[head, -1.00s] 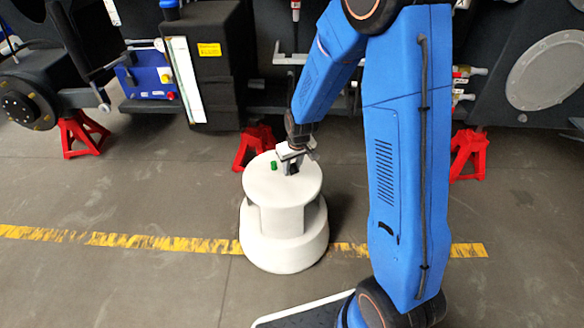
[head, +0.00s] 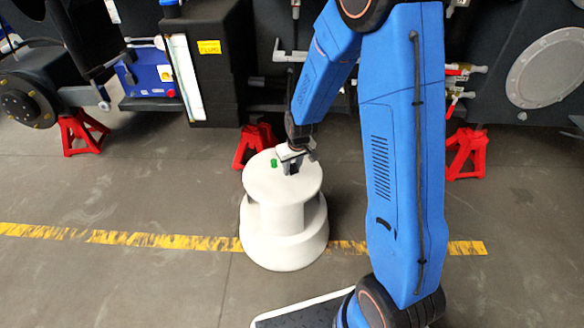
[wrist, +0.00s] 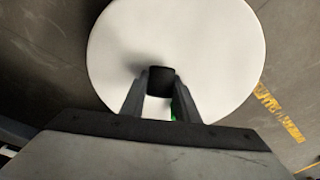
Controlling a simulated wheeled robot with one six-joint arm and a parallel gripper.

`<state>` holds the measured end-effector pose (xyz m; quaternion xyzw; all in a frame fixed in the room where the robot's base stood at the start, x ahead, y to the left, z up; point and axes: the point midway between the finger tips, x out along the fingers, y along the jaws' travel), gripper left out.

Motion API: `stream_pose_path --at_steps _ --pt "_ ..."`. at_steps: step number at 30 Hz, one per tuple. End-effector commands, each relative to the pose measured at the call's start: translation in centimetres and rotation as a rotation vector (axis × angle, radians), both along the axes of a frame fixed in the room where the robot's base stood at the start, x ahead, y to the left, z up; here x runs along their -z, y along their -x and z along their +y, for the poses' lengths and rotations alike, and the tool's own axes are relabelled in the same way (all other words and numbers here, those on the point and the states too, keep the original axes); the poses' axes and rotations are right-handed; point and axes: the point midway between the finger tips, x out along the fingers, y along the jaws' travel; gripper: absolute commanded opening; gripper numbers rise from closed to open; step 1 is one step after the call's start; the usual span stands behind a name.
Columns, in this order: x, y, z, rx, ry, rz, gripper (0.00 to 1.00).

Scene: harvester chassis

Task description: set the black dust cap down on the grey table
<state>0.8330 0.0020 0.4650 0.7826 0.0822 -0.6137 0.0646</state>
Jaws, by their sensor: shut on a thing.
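The round, pale grey-white table (head: 262,187) stands on the floor in the middle of the head view. Its top (wrist: 215,50) fills much of the wrist view. My gripper (head: 291,169) is at the table top. In the wrist view my gripper (wrist: 160,88) is shut on the black dust cap (wrist: 161,74), which shows between the fingertips over the table top. The cap is small and dark, and I cannot tell if its underside touches the table. In the head view the fingers mostly hide it.
A small green object (head: 273,162) stands on the table top left of my gripper, and is partly hidden behind a finger in the wrist view (wrist: 176,109). Red stands (head: 255,145) and the dark chassis are behind the table. Floor at left is clear.

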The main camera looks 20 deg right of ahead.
Motion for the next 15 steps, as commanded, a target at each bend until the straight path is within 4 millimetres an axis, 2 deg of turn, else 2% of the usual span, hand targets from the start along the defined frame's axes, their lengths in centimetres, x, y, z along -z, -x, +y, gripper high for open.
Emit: stream_pose_path --at_steps 15 --pt "1.6 0.4 -0.1 0.001 0.002 0.011 0.00"
